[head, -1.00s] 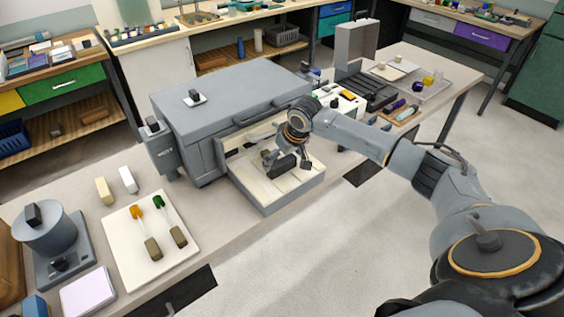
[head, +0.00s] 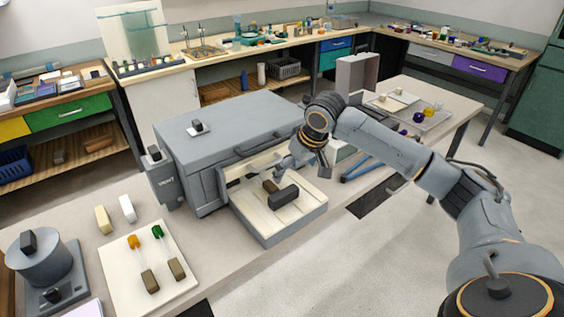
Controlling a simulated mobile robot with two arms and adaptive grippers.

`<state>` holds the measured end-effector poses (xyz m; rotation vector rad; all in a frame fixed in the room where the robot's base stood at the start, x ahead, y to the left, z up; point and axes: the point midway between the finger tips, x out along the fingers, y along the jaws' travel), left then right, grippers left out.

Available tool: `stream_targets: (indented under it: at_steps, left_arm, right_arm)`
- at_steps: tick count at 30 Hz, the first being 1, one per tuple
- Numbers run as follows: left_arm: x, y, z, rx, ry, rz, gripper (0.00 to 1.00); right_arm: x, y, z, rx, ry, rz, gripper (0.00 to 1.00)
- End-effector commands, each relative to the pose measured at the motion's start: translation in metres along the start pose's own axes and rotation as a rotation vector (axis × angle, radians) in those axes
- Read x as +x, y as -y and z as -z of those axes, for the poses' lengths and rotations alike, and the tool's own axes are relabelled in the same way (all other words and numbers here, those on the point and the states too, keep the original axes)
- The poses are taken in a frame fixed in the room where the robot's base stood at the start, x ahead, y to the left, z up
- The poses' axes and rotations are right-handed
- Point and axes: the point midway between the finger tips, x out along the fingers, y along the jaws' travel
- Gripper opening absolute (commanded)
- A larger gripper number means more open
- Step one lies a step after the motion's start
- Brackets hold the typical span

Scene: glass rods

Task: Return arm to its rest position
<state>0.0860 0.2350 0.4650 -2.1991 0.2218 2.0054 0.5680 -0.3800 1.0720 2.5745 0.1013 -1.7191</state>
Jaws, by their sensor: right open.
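My right arm comes in from the right, and its gripper (head: 308,160) is above the right side of the open drawer (head: 262,222) of the grey annealer (head: 225,125). The gripper is open and empty, apart from the things below it. A glass rod with an orange end (head: 134,242) and one with a green end (head: 158,232) lie on a white board (head: 118,277). My left gripper is not in view.
A grey round device (head: 40,255) stands at the left front, near two pale blocks (head: 103,220). A clear tray (head: 432,118) with coloured flasks and an upright grey case (head: 356,75) are at the bench's right end. The floor in front is clear.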

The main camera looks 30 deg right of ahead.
Motion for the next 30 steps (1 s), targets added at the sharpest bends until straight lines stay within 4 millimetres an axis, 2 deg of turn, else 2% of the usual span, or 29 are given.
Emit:
stream_targets:
  at_steps: [7, 11, 14, 16, 21, 24, 27, 30]
  left_arm:
    - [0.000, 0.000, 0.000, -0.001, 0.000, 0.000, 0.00]
    - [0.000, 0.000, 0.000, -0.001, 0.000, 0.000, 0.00]
    - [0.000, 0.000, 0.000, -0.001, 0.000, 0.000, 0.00]
    - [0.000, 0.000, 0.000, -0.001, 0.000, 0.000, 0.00]
    - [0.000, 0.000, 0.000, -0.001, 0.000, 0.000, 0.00]
    - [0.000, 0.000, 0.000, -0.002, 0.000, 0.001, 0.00]
    - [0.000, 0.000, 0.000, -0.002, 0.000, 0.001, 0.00]
    - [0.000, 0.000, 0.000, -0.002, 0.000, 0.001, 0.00]
  right_arm:
    - [0.002, 0.002, -0.001, -0.005, 0.002, 0.002, 1.00]
    - [0.022, 0.026, -0.015, -0.062, 0.017, 0.017, 1.00]
    - [0.050, 0.065, -0.041, -0.148, 0.031, 0.042, 1.00]
    - [0.070, 0.096, -0.066, -0.210, 0.035, 0.067, 1.00]
    - [0.098, 0.163, -0.128, -0.303, 0.020, 0.125, 1.00]
    - [0.102, 0.192, -0.164, -0.314, 0.006, 0.150, 1.00]
    - [0.101, 0.211, -0.200, -0.298, -0.002, 0.158, 1.00]
    - [0.096, 0.220, -0.231, -0.263, -0.003, 0.147, 1.00]
